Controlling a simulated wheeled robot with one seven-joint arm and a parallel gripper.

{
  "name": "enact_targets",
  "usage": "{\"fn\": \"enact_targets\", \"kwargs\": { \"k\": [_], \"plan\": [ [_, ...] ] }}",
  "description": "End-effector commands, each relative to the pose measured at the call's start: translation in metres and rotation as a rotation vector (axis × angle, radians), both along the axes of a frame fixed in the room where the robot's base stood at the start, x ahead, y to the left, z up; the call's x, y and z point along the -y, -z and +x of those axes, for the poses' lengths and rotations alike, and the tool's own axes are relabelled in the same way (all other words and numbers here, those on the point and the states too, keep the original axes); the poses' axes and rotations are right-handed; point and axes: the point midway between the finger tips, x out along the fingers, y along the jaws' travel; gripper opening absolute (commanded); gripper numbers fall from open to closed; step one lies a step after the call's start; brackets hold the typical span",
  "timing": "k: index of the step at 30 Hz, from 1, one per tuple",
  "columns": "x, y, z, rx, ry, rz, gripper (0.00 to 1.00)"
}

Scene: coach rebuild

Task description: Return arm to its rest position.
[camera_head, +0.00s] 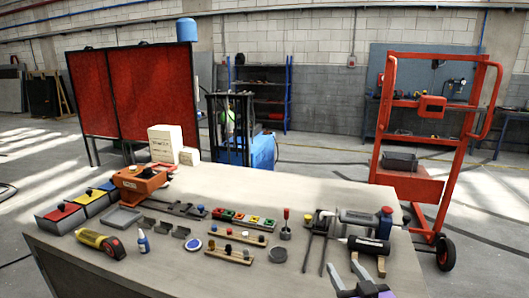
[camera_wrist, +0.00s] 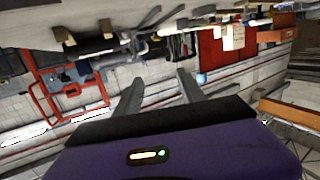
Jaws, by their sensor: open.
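My gripper (camera_head: 342,268) is at the lower right of the head view, by the near edge of the workbench (camera_head: 180,268). Its purple body and two grey fingers show there. In the wrist view my gripper (camera_wrist: 156,82) has its two fingers spread apart with nothing between them. The wrist picture is turned over, with the bench (camera_wrist: 35,10) along its top. Most of my arm is out of view.
A red hand truck (camera_head: 415,185) stands beyond the bench at right.

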Motion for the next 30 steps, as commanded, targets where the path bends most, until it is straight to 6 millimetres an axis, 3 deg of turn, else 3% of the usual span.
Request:
{"fn": "enact_targets", "kwargs": {
  "k": [3, 11, 21, 30],
  "plan": [
    [0.001, 0.015, -0.047, 0.047, 0.052, 0.054, 0.47],
    [0.008, 0.025, -0.15, 0.137, 0.14, 0.123, 0.47],
    [0.012, 0.017, -0.286, 0.181, 0.189, 0.134, 0.47],
    [0.01, 0.006, -0.389, 0.105, 0.173, 0.076, 0.47]
  ]
}}
